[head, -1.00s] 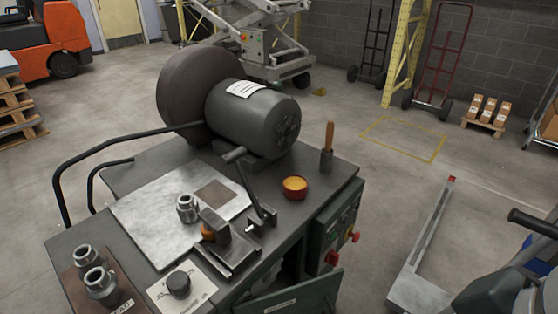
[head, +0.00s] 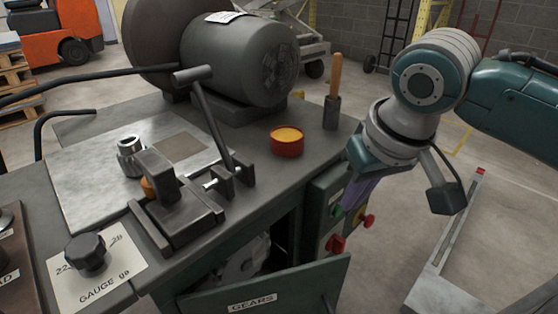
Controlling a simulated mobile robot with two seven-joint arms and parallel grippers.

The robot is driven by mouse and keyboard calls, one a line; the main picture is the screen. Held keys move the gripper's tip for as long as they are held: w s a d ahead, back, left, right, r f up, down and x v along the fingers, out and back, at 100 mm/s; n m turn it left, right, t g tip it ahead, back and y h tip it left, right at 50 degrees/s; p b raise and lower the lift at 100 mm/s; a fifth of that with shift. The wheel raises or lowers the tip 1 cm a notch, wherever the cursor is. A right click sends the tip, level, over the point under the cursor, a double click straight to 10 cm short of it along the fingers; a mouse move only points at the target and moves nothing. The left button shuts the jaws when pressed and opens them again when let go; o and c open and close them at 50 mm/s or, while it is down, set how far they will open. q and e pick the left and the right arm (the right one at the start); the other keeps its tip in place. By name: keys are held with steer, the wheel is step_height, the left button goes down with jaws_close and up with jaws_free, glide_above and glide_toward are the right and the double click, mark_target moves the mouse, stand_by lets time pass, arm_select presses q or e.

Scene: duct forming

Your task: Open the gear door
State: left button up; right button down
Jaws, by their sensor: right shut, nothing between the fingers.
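The green gear door (head: 300,283), labelled GEARS, is at the bottom of the head view. It stands away from the machine front, and metal gear parts (head: 245,262) show in the dark opening behind it. The door's lower part is cut off by the frame edge. My right gripper (head: 352,200) comes in from the right and points down, its purple fingers in front of the control panel, above and to the right of the door. It is shut and empty, apart from the door. My left gripper is not in view.
On the bench top are a red bowl (head: 286,142), a brush-like wooden-handled tool (head: 334,90), a lever clamp and a gauge knob (head: 87,252).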

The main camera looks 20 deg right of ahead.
steer(key=b+x, duration=0.5)
steer(key=x, duration=0.6)
steer(key=shift+s+a+r+p, duration=0.1)
steer(key=shift+s+r+p, duration=0.15)
steer(key=shift+s, duration=0.8)
steer(key=shift+s+a+r+p, duration=0.1)
steer(key=shift+s+r+p, duration=0.15)
steer(key=shift+s, duration=0.8)
